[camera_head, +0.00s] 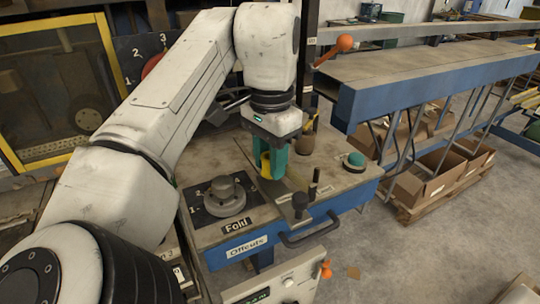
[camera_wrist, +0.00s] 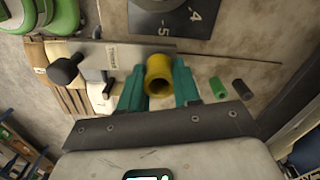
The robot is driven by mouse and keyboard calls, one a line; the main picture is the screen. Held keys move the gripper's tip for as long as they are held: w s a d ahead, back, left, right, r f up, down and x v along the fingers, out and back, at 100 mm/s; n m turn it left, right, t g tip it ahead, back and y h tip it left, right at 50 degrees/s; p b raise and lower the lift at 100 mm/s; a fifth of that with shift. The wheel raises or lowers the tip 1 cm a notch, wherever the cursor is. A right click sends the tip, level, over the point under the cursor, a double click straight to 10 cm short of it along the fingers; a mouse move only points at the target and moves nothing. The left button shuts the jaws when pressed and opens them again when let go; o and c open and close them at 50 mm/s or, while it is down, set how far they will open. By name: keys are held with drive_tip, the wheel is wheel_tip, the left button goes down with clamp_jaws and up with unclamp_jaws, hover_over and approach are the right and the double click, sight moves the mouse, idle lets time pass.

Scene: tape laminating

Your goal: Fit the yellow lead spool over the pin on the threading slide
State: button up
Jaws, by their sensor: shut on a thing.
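The yellow lead spool (camera_wrist: 159,76) is a short hollow cylinder, held between the two teal fingers of my gripper (camera_wrist: 160,88), its open bore facing the wrist camera. In the head view the yellow spool (camera_head: 265,162) shows partly behind a teal finger of my gripper (camera_head: 273,164), above the blue-edged bench. A grey metal plate with a small label and a black knob, apparently the threading slide (camera_wrist: 130,50), lies beside and partly behind the spool in the wrist view. I cannot make out its pin clearly. The gap between spool and bench is hard to judge.
A green cylinder (camera_wrist: 217,88) and a dark cylinder (camera_wrist: 242,90) lie right of the gripper in the wrist view. A black handle (camera_head: 308,232) juts from the front edge.

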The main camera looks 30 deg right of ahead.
drive_tip(key=o, duration=1.1)
wheel_tip(320, 180, up, 11)
drive_tip(key=shift+f, duration=0.1)
idle(0.6)
